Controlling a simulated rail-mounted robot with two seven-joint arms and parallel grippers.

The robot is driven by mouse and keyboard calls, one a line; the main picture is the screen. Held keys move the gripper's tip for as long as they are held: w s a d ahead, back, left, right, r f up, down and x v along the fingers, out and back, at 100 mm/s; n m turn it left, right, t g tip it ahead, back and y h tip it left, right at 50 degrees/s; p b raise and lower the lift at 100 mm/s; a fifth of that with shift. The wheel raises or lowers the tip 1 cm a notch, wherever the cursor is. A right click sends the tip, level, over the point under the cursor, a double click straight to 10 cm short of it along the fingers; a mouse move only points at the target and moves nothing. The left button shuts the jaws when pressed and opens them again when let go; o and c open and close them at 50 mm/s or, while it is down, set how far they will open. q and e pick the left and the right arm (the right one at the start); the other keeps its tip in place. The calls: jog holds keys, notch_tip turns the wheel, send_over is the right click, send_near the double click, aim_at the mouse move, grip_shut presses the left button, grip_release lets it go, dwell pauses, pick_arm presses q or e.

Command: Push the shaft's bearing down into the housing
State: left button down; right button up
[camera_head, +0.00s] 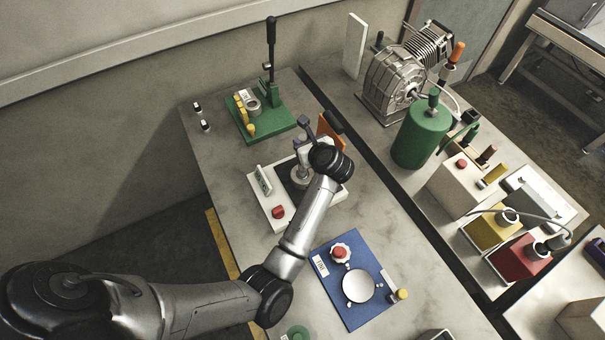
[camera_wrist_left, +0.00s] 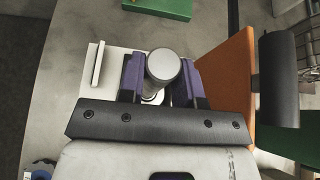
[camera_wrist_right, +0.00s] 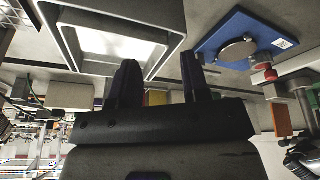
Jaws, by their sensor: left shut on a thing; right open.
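My left gripper (camera_head: 302,150) is over the white fixture (camera_head: 262,208), which has a dark middle, a red button and an upright white plate. In the left wrist view its purple fingers (camera_wrist_left: 161,82) are shut on a silver round part (camera_wrist_left: 163,64), seen end-on, which I take for the shaft. A grey round piece (camera_head: 300,177) shows below the fingers in the head view. The bearing and the housing cannot be told apart there, and the wrist hides part of the fixture. My right gripper (camera_wrist_right: 160,80) is open and empty, outside the head view.
An orange plate (camera_head: 330,128) with a black handle stands close beside the left gripper. A green lever press (camera_head: 262,122) is behind it. A blue plate (camera_head: 352,280) with a silver disc is in front. A green cylinder (camera_head: 421,138) stands on the right-hand bench.

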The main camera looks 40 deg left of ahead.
pick_arm(q)
jog(key=c, duration=0.7)
grip_release()
jog(key=shift+c, duration=0.2)
jog(key=shift+f, duration=0.15)
